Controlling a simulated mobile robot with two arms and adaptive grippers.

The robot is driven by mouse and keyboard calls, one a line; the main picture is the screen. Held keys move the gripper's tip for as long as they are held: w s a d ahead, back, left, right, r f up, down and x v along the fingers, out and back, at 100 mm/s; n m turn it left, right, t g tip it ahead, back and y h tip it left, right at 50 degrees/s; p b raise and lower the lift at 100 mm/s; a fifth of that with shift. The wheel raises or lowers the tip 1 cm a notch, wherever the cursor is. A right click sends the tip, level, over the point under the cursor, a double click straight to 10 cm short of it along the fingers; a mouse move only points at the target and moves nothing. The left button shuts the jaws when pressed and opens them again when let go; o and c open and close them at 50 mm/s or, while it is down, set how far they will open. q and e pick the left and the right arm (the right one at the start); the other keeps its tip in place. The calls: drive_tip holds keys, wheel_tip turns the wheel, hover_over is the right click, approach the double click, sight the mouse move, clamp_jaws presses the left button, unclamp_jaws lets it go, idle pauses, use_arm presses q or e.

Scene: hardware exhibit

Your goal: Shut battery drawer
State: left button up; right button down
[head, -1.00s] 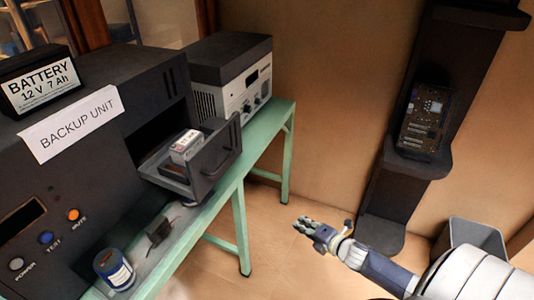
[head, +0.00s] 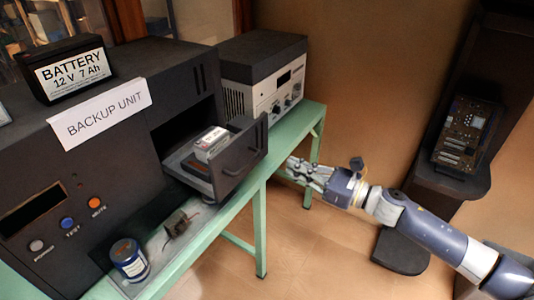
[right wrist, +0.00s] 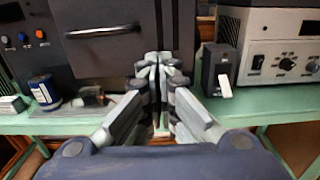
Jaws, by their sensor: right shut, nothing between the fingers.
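The battery drawer (head: 245,155) stands pulled out of the dark backup unit (head: 100,170), with a small white-labelled battery (head: 212,142) in it. Its dark front with a bar handle also shows in the right wrist view (right wrist: 110,55). My right gripper (head: 290,168) is shut and empty, to the right of the drawer front in the head view. In the right wrist view its closed fingertips (right wrist: 157,62) overlap the lower right part of the drawer front; I cannot tell whether they touch it. My left gripper is out of view.
The green bench (head: 290,145) carries the unit, a grey power supply (head: 265,80), a blue can (head: 129,260) and a small dark part (head: 178,224). A larger battery (head: 70,75) sits on the unit. A dark shelf (head: 455,175) stands right.

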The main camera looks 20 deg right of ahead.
sight(262, 155)
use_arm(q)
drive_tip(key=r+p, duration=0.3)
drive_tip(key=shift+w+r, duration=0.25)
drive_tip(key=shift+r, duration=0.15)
use_arm(e)
drive_tip(key=x, duration=0.9)
drive_tip(key=shift+w+a, duration=0.1)
drive_tip(key=shift+w+a, duration=0.35)
drive_tip(key=shift+w, duration=0.15)
drive_tip(key=b+x, duration=0.4)
drive_tip(key=x, duration=1.1)
drive_tip(key=shift+w+a+b, duration=0.25)
drive_tip(key=shift+b, duration=0.05)
drive_tip(key=shift+b+x, duration=0.35)
drive_tip(key=shift+x, duration=0.6)
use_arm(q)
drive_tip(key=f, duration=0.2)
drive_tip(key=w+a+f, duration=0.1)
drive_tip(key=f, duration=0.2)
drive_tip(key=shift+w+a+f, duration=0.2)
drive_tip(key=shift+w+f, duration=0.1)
use_arm(e)
drive_tip(key=shift+r, duration=0.3)
